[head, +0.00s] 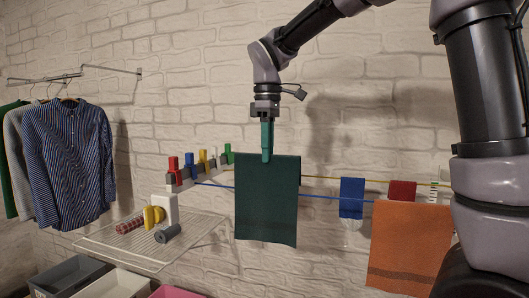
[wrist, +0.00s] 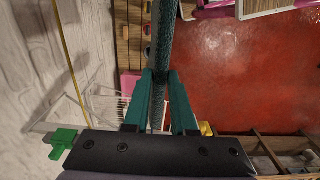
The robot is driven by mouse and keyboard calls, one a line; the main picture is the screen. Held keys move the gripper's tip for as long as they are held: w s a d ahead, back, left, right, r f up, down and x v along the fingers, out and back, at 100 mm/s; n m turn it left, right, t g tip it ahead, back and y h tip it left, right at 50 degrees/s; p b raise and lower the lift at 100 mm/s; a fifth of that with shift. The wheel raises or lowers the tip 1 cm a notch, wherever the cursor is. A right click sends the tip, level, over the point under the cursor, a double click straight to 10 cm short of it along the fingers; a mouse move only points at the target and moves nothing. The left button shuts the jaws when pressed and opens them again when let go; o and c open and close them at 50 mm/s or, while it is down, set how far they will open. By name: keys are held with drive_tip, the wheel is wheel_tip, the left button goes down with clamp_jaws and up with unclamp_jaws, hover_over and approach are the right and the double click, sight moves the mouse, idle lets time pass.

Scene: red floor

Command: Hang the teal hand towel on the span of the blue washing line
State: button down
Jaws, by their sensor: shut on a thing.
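The teal hand towel (head: 265,205) hangs flat and upright from my gripper (head: 267,158), whose green fingers grip its top edge near the middle. In the wrist view the towel (wrist: 162,45) shows almost edge-on between the fingertips (wrist: 160,78). The blue washing line (head: 318,196) runs left to right across the wall, with the towel covering part of it. The towel's top edge is above the line's level in the head view. The towel looks in front of the line; whether they touch I cannot tell.
A yellow line (head: 330,178) runs behind. A blue cloth (head: 352,198), a red cloth (head: 401,190) and an orange towel (head: 408,245) hang to the right. Coloured blocks (head: 190,165) mark the lines' left end. A wire rack (head: 110,245) and shirts (head: 70,150) are further left.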

sight(268, 183)
drive_tip(key=shift+w+d+f, duration=0.1)
drive_tip(key=shift+w+f, duration=0.05)
drive_tip(key=shift+f, duration=4.15)
